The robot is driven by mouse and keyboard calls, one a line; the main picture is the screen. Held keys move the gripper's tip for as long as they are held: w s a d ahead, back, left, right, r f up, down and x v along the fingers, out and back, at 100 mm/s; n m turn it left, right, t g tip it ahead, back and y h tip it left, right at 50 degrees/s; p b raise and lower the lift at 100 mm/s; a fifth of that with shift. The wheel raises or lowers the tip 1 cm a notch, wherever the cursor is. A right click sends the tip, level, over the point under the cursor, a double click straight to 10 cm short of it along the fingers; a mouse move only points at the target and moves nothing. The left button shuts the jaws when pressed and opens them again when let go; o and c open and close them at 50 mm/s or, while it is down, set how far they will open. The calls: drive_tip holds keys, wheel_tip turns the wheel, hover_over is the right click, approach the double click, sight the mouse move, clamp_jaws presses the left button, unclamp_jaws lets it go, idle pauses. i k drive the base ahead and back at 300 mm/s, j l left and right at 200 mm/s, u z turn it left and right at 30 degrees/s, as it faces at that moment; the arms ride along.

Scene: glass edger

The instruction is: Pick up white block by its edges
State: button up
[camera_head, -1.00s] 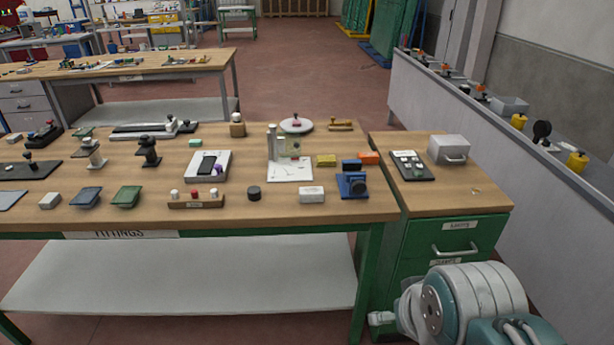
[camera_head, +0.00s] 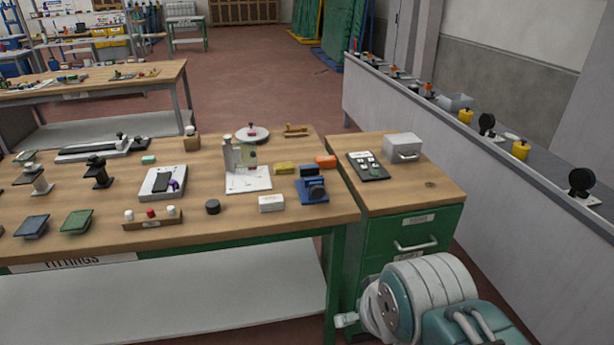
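The white block (camera_head: 271,203) lies on the wooden top of the fittings bench (camera_head: 230,228), close to its front edge, in the head view. It is a small box with a plain top and a faintly marked front face. It stands apart from the things around it, with a black round knob (camera_head: 212,207) to its left and a blue device (camera_head: 312,189) to its right. Only links of my arm show at the bottom right. My gripper is not in view, and nothing is seen touching the block.
A rack with white and red knobs (camera_head: 152,219) stands further left. Behind the block is a white plate with an upright fixture (camera_head: 248,181). A green drawer cabinet (camera_head: 405,235) adjoins the bench at right, carrying a grey box (camera_head: 402,146). A grey wall ledge (camera_head: 440,135) runs along the right.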

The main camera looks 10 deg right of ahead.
sight(271, 202)
drive_tip(key=i+j, duration=0.15)
drive_tip(key=i, duration=0.3)
drive_tip(key=i+j, duration=0.15)
drive_tip(key=i, duration=0.25)
drive_tip(key=i+j, duration=0.15)
drive_tip(key=i, duration=0.3)
